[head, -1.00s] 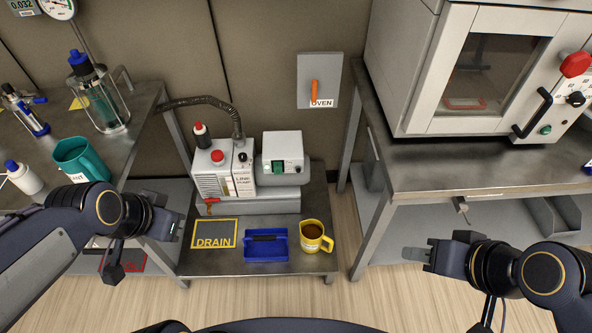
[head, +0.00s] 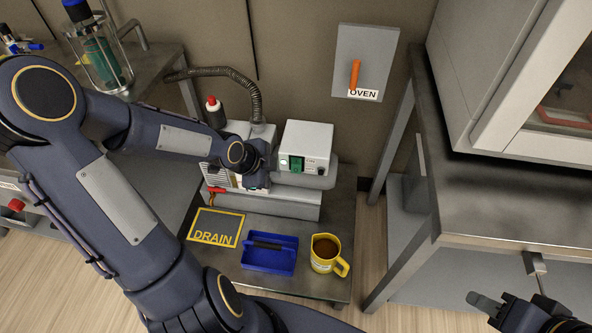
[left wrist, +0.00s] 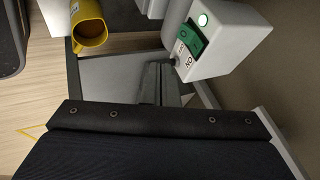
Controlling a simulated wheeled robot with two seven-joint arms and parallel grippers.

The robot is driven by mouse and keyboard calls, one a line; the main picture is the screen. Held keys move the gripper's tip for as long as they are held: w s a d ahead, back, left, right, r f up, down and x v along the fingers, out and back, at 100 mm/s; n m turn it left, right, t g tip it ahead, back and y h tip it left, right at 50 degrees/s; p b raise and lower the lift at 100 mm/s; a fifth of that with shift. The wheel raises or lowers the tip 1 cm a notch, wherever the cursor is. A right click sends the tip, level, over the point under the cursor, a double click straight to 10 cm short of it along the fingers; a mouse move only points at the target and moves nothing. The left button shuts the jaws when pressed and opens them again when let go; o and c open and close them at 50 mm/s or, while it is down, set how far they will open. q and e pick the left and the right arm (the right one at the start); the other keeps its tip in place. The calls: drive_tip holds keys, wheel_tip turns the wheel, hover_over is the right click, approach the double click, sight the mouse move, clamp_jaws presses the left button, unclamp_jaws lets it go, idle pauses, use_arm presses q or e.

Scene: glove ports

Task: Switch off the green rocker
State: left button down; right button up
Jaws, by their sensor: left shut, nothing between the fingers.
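The green rocker (head: 297,164) is on the front of a white box on the low bench.
The pump (head: 262,134), partly behind my left arm, stands beside the box. A blue tray (head: 258,262), a yellow mug (head: 326,248) and a DRAIN frame (head: 216,227) are in front. An orange OVEN handle (head: 354,74) is on the wall. Bench (head: 490,200) stands right.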

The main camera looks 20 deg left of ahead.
sight(296, 165)
use_arm(q)
drive_tip(key=shift+f, duration=0.1)
drive_tip(key=w+d+f+b, duration=0.1)
drive_tip(key=w+f+b, duration=0.7)
drive_tip(key=f, duration=0.1)
drive_tip(key=shift+w+d, duration=0.15)
drive_tip(key=shift+w, duration=0.25)
